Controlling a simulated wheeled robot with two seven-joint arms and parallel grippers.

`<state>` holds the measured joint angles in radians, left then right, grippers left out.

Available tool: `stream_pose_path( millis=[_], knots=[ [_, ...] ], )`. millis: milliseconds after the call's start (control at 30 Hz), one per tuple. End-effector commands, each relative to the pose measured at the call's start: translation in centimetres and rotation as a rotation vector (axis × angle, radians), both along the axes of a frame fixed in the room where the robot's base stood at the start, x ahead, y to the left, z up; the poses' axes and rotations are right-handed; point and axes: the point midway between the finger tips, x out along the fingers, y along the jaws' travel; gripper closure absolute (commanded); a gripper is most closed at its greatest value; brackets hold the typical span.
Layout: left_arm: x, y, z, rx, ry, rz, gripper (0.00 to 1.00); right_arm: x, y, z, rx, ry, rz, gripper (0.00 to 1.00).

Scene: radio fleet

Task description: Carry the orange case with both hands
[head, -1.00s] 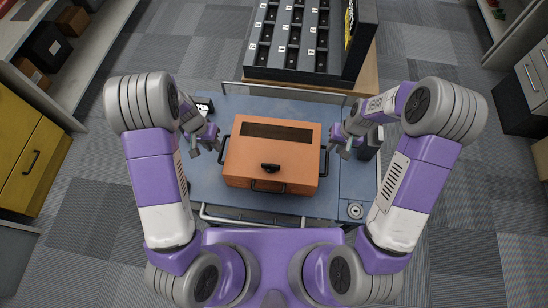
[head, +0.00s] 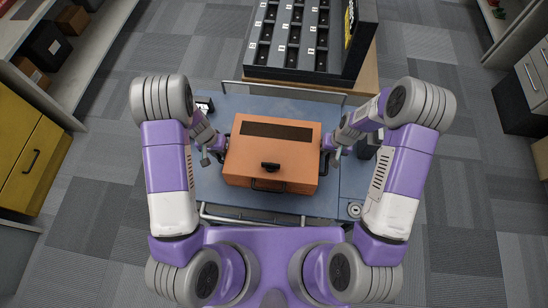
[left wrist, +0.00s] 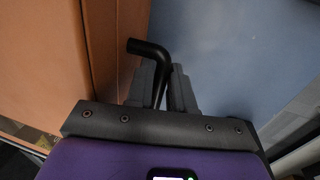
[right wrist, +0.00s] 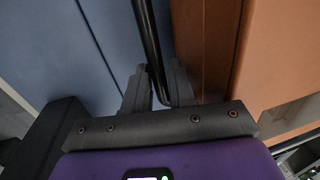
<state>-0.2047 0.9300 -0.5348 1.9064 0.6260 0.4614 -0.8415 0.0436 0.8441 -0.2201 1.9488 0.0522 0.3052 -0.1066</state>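The orange case (head: 285,162) sits level on the blue top of a cart, its front latch and handle facing me. It has a black handle on each side. My left gripper (head: 213,153) is at the left side; in the left wrist view its fingers (left wrist: 162,88) are close together with the black left handle (left wrist: 148,47) between them. My right gripper (head: 333,152) is at the right side; in the right wrist view its fingers (right wrist: 160,88) are close together around the black right handle (right wrist: 147,35). Both grippers look shut on the handles, though the contact is partly hidden.
The blue cart top (head: 270,101) has a raised rail at its far edge. Behind it stands a black rack (head: 300,40) with several numbered slots. A yellow cabinet (head: 30,160) is at the left and grey drawers (head: 530,85) are at the right. Grey carpet lies between.

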Motion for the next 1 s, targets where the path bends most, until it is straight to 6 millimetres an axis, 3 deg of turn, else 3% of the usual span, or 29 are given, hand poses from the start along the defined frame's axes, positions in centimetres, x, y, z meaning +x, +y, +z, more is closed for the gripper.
stream_pose_path(
  millis=[300,433,500,1000],
  knots=[
    [0.0,-0.06,-0.27,0.0,0.0,-0.001,0.78,0.0,0.06,-0.27,0.0,0.0,0.0,0.76],
    [0.0,-0.04,-0.27,0.0,0.0,-0.001,0.96,-0.01,0.06,-0.26,0.0,0.0,0.0,0.94],
    [0.0,-0.04,-0.27,0.0,0.0,-0.001,1.0,-0.01,0.06,-0.26,0.0,0.0,0.0,1.0],
    [0.02,-0.04,-0.23,0.0,-0.001,0.0,1.0,0.0,0.05,-0.24,0.0,0.0,0.0,1.0]
  ],
)
